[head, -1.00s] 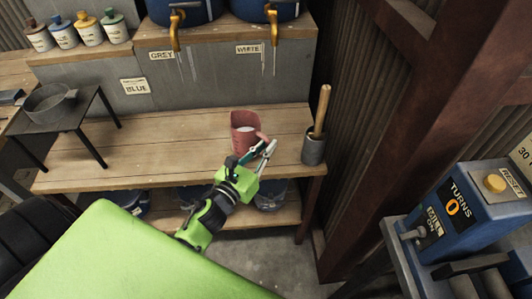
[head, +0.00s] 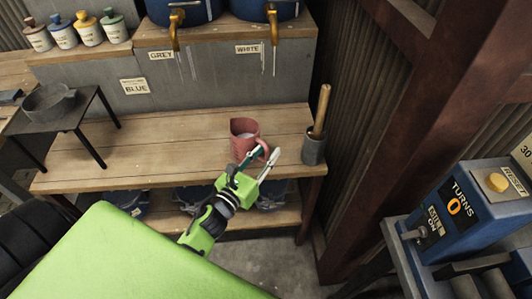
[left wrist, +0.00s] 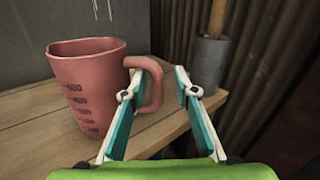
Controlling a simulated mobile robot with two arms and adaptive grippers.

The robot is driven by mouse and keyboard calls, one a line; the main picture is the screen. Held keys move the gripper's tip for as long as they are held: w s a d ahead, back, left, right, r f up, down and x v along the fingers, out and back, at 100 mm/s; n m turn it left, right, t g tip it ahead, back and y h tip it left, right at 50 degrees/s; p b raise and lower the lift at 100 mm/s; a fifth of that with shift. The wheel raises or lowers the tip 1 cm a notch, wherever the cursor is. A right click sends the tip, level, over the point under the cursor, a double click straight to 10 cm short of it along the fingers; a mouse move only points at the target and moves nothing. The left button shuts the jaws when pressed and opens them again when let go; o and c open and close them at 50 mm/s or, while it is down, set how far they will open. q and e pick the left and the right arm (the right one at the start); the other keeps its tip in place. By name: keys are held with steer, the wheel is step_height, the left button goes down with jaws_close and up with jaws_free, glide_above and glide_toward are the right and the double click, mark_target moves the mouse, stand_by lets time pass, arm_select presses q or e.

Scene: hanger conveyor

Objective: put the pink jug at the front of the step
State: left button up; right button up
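The pink jug (head: 241,145) stands upright on the wooden step (head: 165,155), close to its front edge, with its handle toward the right. In the left wrist view the jug (left wrist: 88,92) is large at the left. My left gripper (head: 268,156) is at the jug's handle side. Its two fingers (left wrist: 164,73) are spread apart in the left wrist view. The left finger overlaps the handle, and part of the handle shows between the fingers. I cannot tell whether that finger touches the handle. My right gripper is not in view.
A grey pot with a wooden stick (head: 314,148) stands at the step's right end, close to my gripper. A black stand with a pan (head: 48,102) is at the left. Paint barrels with taps (head: 177,30) are above. The step's middle is clear.

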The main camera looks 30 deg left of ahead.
arm_select(q)
steer(key=shift+r, duration=0.15)
steer(key=shift+s, duration=0.25)
steer(key=s+a+b, duration=0.1)
steer(key=s, duration=1)
steer(key=shift+s, duration=0.25)
steer(key=shift+a, duration=0.1)
